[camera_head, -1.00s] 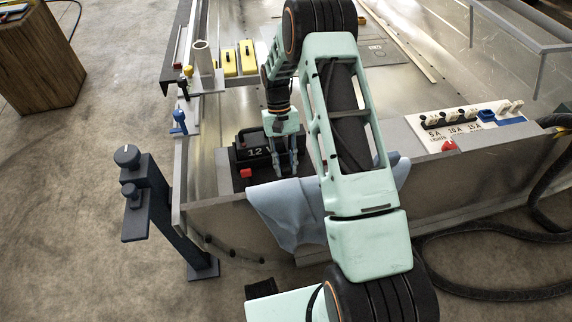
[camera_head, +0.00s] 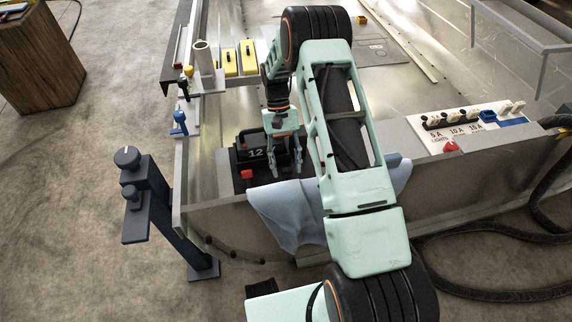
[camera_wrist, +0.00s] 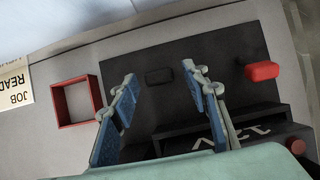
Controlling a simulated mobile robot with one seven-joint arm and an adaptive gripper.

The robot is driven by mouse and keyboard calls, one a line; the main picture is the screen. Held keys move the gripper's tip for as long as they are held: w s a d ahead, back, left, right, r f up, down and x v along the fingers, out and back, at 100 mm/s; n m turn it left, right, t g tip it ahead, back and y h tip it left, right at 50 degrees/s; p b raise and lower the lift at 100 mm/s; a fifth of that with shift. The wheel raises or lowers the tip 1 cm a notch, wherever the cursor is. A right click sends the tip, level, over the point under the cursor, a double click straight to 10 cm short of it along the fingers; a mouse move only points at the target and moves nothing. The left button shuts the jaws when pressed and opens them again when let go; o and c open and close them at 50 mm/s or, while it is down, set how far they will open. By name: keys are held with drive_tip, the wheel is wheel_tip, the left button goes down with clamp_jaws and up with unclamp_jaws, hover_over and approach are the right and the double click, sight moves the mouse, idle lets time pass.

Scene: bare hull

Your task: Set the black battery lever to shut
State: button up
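The black battery (camera_head: 254,152), marked 12 V, stands in the corner of the hull; its label shows upside down in the wrist view (camera_wrist: 232,132). A small black block (camera_wrist: 159,76), which looks like the black lever, sits on a dark plate in front of the battery. Black on black, its setting is hard to tell. My gripper (camera_head: 287,172) is over the plate beside the battery. In the wrist view its blue-padded fingers (camera_wrist: 159,70) are apart and empty, with the black block in line between the tips. Whether they touch it cannot be told.
A red block (camera_wrist: 262,71) sits on the same plate, and a red square frame (camera_wrist: 92,92) lies on the other side. A blue-grey cloth (camera_head: 290,215) hangs over the hull edge near my gripper. A switch panel (camera_head: 465,130) is at the right.

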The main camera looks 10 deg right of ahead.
drive_tip(key=v, duration=1.2)
